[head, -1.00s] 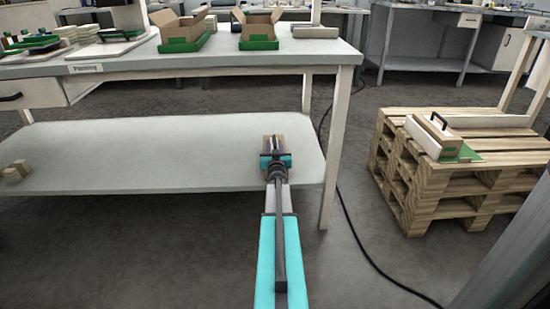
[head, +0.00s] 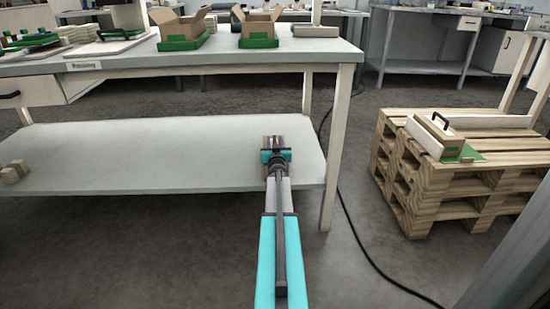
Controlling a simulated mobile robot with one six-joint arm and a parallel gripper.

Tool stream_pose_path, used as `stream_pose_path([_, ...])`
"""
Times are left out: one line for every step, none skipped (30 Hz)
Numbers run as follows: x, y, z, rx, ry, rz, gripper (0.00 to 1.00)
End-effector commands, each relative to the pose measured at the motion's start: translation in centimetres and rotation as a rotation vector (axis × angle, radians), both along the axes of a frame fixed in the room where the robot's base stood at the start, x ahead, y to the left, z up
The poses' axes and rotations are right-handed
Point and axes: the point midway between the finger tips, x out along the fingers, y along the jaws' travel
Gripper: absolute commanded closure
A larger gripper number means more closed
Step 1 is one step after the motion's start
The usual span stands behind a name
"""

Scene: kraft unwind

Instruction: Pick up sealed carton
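A small brown carton (head: 267,141) shows at the right part of the table's lower shelf, mostly hidden by my gripper. My gripper (head: 277,145) is over or around it, reaching in from the front. The fingers are too small and overlapped to tell whether they are open or shut, or whether they touch the carton. I cannot tell whether the carton rests on the shelf or is raised.
Two open cartons stand in green trays (head: 258,43) on the tabletop (head: 230,58) above the lower shelf (head: 150,155). A table leg (head: 341,150) is right of my arm. Wooden pallets (head: 440,190) at right bear another box with a black handle. Small blocks (head: 14,171) lie at the shelf's left.

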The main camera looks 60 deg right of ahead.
Motion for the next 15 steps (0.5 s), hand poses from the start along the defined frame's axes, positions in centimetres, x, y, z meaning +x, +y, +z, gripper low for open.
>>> stream_pose_path([-0.01,0.00,-0.02,0.000,0.000,0.000,0.66])
stream_pose_path([-0.01,0.00,-0.02,0.000,0.000,0.000,0.66])
stream_pose_path([-0.02,0.00,-0.02,0.000,0.000,0.000,0.66])
stream_pose_path([-0.02,0.00,-0.02,0.000,0.000,0.000,0.66])
stream_pose_path([-0.02,0.00,-0.02,0.000,0.000,0.000,0.68])
stream_pose_path([-0.03,-0.01,-0.03,0.000,0.000,0.000,0.75])
stream_pose_path([-0.03,-0.01,-0.03,0.000,0.000,0.000,0.80])
stream_pose_path([-0.03,-0.01,-0.03,0.000,0.000,0.000,0.85])
stream_pose_path([-0.04,-0.02,-0.03,0.000,0.000,0.000,0.92])
stream_pose_path([-0.04,-0.02,-0.03,0.000,0.000,0.000,0.97])
stream_pose_path([-0.04,-0.02,-0.03,0.000,0.000,0.000,1.00])
stream_pose_path([-0.03,-0.01,-0.03,0.000,0.000,0.000,1.00])
stream_pose_path([-0.03,-0.01,-0.03,0.000,0.000,0.000,1.00])
stream_pose_path([-0.03,-0.01,-0.03,0.000,0.000,0.000,1.00])
stream_pose_path([-0.03,-0.01,-0.03,0.000,0.000,0.000,1.00])
